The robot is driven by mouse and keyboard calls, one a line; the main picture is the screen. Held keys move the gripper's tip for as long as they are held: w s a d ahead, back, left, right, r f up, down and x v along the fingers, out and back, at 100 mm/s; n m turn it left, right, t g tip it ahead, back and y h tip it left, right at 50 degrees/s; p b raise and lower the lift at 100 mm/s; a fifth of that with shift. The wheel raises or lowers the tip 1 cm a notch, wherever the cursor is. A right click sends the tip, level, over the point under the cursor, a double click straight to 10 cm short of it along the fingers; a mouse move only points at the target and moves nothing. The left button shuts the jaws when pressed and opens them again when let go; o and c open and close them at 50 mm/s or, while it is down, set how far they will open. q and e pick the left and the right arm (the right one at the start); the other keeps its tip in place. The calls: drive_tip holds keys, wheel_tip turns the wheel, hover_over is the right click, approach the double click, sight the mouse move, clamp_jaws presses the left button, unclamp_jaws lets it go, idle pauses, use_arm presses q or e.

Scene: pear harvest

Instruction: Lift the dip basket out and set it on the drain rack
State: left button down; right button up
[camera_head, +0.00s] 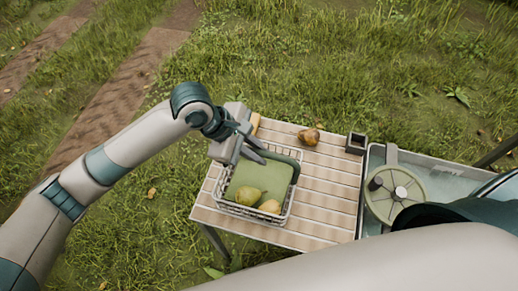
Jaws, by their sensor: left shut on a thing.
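My left gripper (252,150) is at the basket's far side, shut on the handle, whose gripped part is mostly hidden by the fingers. My right gripper is not visible.
A brown-yellow pear (309,136) and a small dark open box (356,143) are at the slatted top's far side. A water basin (436,181) with a round pale-green disc (394,193) stands on the right. My right arm crosses the foreground. Grass surrounds everything.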

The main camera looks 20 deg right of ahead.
use_arm(q)
drive_tip(key=shift+s+f, duration=0.1)
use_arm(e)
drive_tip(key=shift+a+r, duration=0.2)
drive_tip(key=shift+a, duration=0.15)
use_arm(q)
drive_tip(key=c, duration=1.6)
unclamp_jaws()
drive_tip(key=shift+c, duration=0.2)
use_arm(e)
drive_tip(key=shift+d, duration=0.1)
use_arm(q)
drive_tip(key=shift+a, duration=0.1)
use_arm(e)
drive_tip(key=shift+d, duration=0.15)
